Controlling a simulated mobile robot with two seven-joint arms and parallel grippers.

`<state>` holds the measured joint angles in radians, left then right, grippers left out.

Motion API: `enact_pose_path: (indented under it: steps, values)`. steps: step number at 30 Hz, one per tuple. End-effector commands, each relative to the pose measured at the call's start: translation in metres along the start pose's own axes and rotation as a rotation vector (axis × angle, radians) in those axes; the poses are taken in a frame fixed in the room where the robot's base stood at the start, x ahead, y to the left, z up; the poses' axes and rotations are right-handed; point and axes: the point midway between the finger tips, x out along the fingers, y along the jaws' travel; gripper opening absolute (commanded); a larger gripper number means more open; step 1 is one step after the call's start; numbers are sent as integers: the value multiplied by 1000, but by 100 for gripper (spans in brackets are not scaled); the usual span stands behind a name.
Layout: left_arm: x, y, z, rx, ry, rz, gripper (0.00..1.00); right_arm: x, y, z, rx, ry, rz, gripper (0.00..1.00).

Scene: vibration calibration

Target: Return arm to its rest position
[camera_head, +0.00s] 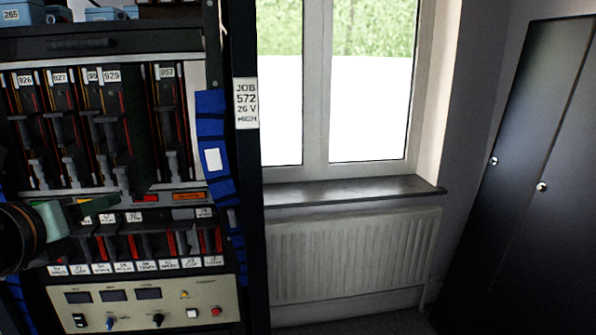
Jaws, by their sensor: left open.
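My left arm comes in at the left edge, with a dark round wrist and a pale green gripper body. My left gripper (98,207) is open and looks empty. It is in front of the equipment rack (222,60), level with the strip between the upper and lower rows of modules. I cannot tell whether it touches the rack. My right gripper is not in view.
The rack holds numbered modules (170,115) and a control panel (145,305) with knobs and displays. A job sign (246,103) hangs on its right post. A window, sill (345,191) and radiator (350,255) are behind. Dark cabinets (530,150) stand at right.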

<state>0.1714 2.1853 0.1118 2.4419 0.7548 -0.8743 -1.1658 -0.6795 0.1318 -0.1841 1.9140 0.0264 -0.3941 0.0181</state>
Motion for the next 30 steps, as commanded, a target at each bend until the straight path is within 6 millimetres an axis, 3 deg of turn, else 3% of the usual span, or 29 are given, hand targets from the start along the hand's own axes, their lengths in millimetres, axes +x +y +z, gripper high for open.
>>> enact_pose_path:
  steps: [8, 16, 23, 30]
  values:
    - [58, 34, -74, -570, 172, -64, 54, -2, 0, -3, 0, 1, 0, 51]
    - [92, 72, -180, -1110, 308, -7, 54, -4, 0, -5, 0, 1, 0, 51]
    - [92, 93, -293, -1557, 392, 121, 54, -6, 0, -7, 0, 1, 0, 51]
    - [59, 93, -418, -2003, 431, 321, 54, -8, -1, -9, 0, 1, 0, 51]
